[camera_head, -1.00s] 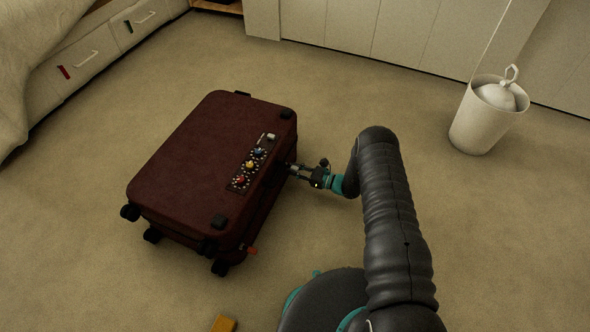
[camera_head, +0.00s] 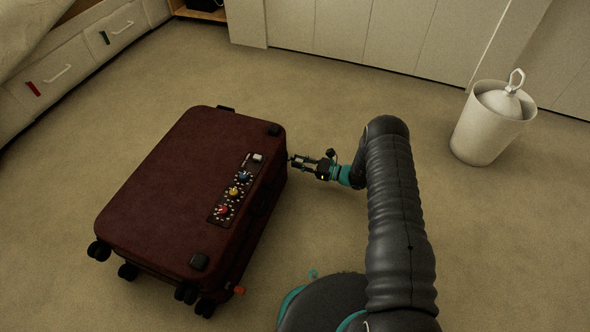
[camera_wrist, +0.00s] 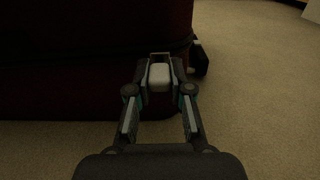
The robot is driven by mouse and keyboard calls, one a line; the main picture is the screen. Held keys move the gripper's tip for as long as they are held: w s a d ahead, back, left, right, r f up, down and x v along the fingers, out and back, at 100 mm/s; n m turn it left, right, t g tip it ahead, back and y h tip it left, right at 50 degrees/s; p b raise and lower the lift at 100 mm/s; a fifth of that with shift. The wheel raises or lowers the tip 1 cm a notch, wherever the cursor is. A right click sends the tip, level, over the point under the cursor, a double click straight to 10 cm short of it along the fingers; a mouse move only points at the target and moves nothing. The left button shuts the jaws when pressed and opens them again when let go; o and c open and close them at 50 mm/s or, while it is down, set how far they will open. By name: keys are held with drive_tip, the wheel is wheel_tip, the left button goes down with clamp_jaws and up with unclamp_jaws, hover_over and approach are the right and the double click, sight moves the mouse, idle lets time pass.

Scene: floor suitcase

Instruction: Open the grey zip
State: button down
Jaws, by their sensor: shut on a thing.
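The dark red suitcase (camera_head: 180,170) lies flat on the carpet in the head view. Its near side fills the top left of the wrist view (camera_wrist: 80,60), with a dark seam running along it. My gripper (camera_head: 297,161) is at the suitcase's right side, close to its far right corner. In the wrist view my gripper (camera_wrist: 160,70) is shut on a light grey zip pull (camera_wrist: 160,77) between its fingertips, beside the seam. The fingers hide part of the pull. Whether the seam has parted cannot be told; it is too dark.
An orange tab (camera_head: 239,290) sticks out low at the suitcase's near right corner. A dial panel (camera_head: 235,190) is on the top face. A white bin (camera_head: 487,130) stands at the right. Drawers (camera_head: 75,60) are at the left. Carpet is clear beyond the suitcase.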

drive_tip(key=shift+w, duration=0.25)
drive_tip(key=c, duration=1)
unclamp_jaws()
drive_tip(key=shift+d, duration=0.15)
drive_tip(key=shift+c, duration=0.2)
drive_tip(key=v, duration=1.2)
drive_tip(key=shift+s, duration=0.1)
